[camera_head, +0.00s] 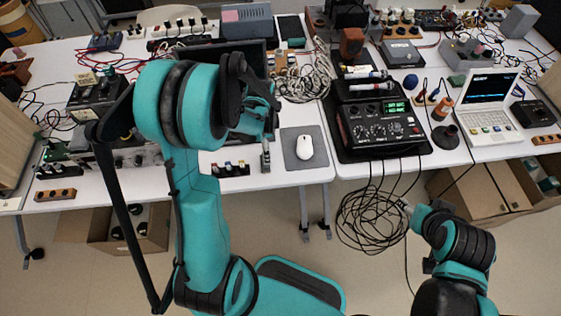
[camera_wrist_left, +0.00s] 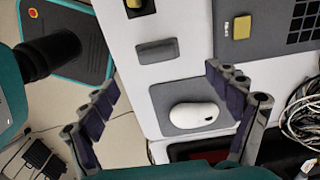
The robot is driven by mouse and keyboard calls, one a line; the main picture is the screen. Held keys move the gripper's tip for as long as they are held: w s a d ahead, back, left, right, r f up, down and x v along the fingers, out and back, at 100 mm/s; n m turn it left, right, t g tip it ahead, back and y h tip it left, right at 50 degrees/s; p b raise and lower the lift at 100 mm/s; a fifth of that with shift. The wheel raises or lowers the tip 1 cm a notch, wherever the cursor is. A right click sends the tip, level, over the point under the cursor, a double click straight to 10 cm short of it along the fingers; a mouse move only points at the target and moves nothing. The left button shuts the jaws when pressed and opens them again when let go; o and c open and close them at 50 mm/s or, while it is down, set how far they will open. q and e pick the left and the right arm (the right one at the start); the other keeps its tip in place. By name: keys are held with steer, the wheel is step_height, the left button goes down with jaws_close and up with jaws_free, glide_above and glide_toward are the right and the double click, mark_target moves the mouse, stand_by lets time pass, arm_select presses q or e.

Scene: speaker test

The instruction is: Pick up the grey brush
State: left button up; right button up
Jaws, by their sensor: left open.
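The grey brush (camera_wrist_left: 157,50) is a small dark grey block with rounded ends, lying flat on the white table near its front edge in the left wrist view. My left gripper (camera_wrist_left: 164,78) is open and empty, its two fingers spread wide. In the head view my left gripper (camera_head: 266,138) hangs over the table left of the mouse pad, and the arm and fingers largely hide the brush there. My right arm is at the lower right; its jaws are not clear.
A white mouse (camera_head: 305,147) on a grey pad (camera_head: 290,166) lies close beside the brush. A row of knobs (camera_head: 231,169) stands to the left. A black mixer (camera_head: 384,128) and tangled cables (camera_head: 370,215) are at the right. Instruments crowd the back.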

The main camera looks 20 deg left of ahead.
arm_select(q)
step_height(320, 180, down, 3)
steer(key=shift+b, duration=0.55)
steer(key=f, duration=0.1)
steer(key=f+b, duration=0.1)
steer(key=f, duration=0.1)
steer(key=f+b, duration=0.1)
steer(key=shift+s+a+f, duration=0.15)
steer(key=shift+s, duration=0.15)
steer(key=shift+f, duration=0.4)
steer(key=shift+r, duration=0.1)
steer(key=shift+c, duration=0.9)
steer(key=c, duration=1)
steer(key=shift+s, duration=0.1)
steer(key=shift+c, duration=1.4)
